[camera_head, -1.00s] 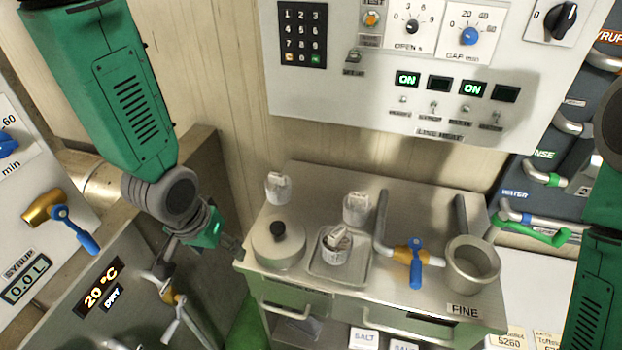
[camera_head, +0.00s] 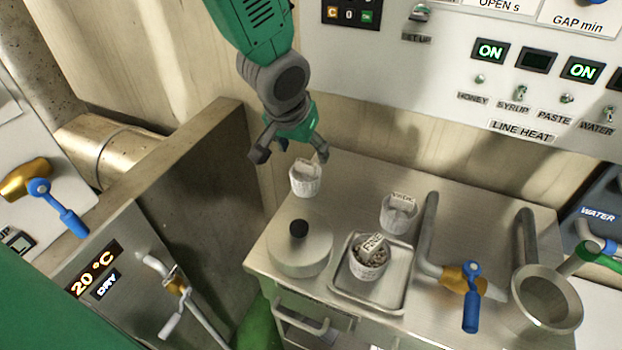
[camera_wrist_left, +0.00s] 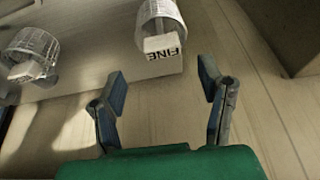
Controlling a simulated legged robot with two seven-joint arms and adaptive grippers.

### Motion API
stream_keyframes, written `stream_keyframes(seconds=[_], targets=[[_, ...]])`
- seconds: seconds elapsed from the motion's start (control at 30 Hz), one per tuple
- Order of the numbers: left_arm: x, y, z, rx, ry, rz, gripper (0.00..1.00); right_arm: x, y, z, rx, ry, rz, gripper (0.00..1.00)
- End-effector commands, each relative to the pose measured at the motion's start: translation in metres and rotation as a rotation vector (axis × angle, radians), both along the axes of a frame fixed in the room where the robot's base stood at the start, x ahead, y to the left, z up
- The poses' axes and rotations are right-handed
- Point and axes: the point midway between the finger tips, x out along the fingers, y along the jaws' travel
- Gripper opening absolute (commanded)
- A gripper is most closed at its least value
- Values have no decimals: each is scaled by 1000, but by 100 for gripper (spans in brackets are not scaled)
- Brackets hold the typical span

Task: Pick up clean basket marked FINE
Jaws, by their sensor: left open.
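A small white ribbed basket (camera_head: 306,180) stands at the back left of the steel cart top. In the left wrist view its tag reads FINE (camera_wrist_left: 162,30). My left gripper (camera_head: 290,153) is open just above and behind it; the wrist view shows the open fingers (camera_wrist_left: 160,82) with nothing between them and the basket ahead, apart from them. A second basket (camera_head: 398,215) stands to the right; its tag is hard to read. A third basket (camera_head: 366,264), also tagged FINE, sits in a metal tray (camera_head: 405,262) with dark bits inside. My right gripper is out of view.
A round lidded pot (camera_head: 300,250) stands in front of the nearest basket. A pipe with a blue-handled valve (camera_head: 466,282) and a metal cup (camera_head: 546,300) are at the right. The control panel (camera_head: 450,80) and wall rise behind the cart.

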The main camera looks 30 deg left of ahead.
Motion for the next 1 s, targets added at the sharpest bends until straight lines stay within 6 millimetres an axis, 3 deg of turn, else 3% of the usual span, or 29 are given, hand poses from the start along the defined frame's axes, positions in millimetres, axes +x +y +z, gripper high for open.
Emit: stream_keyframes(seconds=[0.4, 0.7, 0.87, 0.9, 1.0], targets=[[16, -4, -47, 3, 1, 0, 62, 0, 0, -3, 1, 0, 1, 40], [17, -2, -50, 2, -1, 1, 62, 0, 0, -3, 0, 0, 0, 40], [17, -1, -51, 0, 0, 1, 6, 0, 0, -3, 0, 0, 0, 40], [17, 0, -51, 0, 1, 1, 0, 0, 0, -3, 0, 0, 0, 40], [17, 0, -52, 0, 1, 1, 0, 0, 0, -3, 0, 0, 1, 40]])
